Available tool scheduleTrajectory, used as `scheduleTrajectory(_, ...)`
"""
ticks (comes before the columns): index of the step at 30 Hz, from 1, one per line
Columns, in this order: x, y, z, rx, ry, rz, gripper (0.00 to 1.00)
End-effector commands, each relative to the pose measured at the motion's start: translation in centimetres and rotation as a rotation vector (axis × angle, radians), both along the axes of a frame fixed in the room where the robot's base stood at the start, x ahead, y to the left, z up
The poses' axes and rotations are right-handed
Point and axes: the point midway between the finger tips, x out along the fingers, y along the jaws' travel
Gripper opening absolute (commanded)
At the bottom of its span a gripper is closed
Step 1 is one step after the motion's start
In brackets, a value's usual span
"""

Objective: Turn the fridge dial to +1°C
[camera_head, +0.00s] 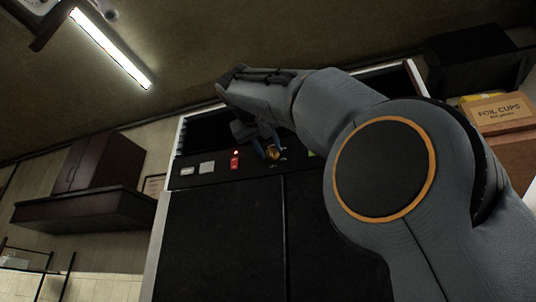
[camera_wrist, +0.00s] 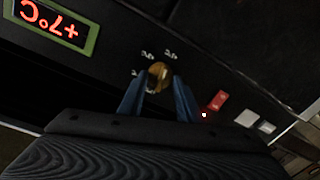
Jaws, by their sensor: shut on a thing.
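The fridge dial (camera_wrist: 159,75) is a small round brass-coloured knob on the dark control panel. In the wrist view the two blue fingers of my gripper (camera_wrist: 157,88) are shut on it, one on each side. Small pale marks stand around the dial, too small to read surely. A green-framed display (camera_wrist: 52,27) shows red digits upside down that read as +7°C. In the head view the dial (camera_head: 272,153) and fingertips show small below my wrist, and my arm hides part of the panel. The fridge (camera_head: 225,235) has dark doors.
A red switch (camera_head: 234,160) with a lit dot and two pale plates (camera_head: 207,167) sit on the panel left of the dial. Brown wall cabinets (camera_head: 98,162) hang at left. A foil cups box (camera_head: 500,113) stands at right.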

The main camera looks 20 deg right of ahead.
Motion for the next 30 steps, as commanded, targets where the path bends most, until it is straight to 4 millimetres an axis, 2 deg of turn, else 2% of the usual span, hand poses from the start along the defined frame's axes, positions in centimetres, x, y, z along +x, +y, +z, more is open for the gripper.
scheduleTrajectory(10,0.02,0.00,-0.12,0.124,-0.089,0.001,0.09)
scheduleTrajectory(27,0.03,0.01,-0.09,0.150,-0.107,0.001,0.09)
scheduleTrajectory(28,0.03,0.01,-0.09,0.150,-0.107,0.001,0.33)
scheduleTrajectory(30,0.03,0.01,-0.09,0.150,-0.108,0.001,0.45)
